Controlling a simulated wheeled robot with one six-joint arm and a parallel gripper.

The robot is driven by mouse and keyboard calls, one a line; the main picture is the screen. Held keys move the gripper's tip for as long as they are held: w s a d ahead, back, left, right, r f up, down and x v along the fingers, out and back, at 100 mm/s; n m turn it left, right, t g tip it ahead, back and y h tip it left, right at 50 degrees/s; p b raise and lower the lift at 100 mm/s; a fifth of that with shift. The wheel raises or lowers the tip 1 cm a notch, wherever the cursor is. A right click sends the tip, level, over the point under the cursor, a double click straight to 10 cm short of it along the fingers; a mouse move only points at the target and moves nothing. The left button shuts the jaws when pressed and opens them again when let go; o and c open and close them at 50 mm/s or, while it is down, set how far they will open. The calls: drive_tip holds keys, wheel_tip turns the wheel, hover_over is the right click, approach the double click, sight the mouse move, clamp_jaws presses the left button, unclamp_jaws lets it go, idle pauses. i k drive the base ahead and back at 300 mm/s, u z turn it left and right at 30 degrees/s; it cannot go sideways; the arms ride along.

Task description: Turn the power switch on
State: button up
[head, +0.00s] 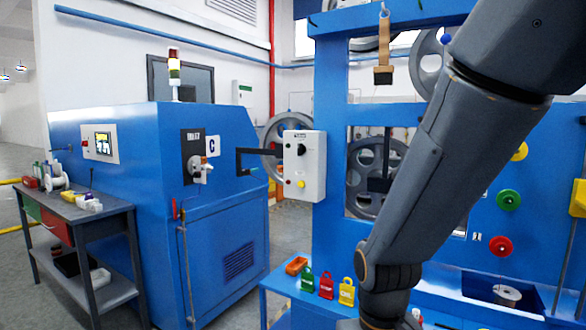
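A white control box (304,166) on the blue machine frame at the centre carries a black rotary knob (301,149) and a yellow button (301,184). This knob may be the power switch, but its label is too small to read. On the blue cabinet to the left, a black plate (191,143) with white lettering sits beside a "C" sign, with a pale handle-like fitting (203,171) below it. I cannot tell which of these is the power switch. My arm comes down from the upper right, and my gripper lies outside the picture below.
Large grey pulleys (376,176) stand behind the frame. A grey cart (108,222) is at the left. Open floor shows between cabinet and frame.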

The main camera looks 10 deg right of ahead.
sight(302, 148)
drive_tip(key=u, duration=0.35)
drive_tip(key=k, duration=0.5)
drive_tip(key=u, duration=0.15)
drive_tip(key=i, duration=1.35)
drive_tip(key=z, duration=0.6)
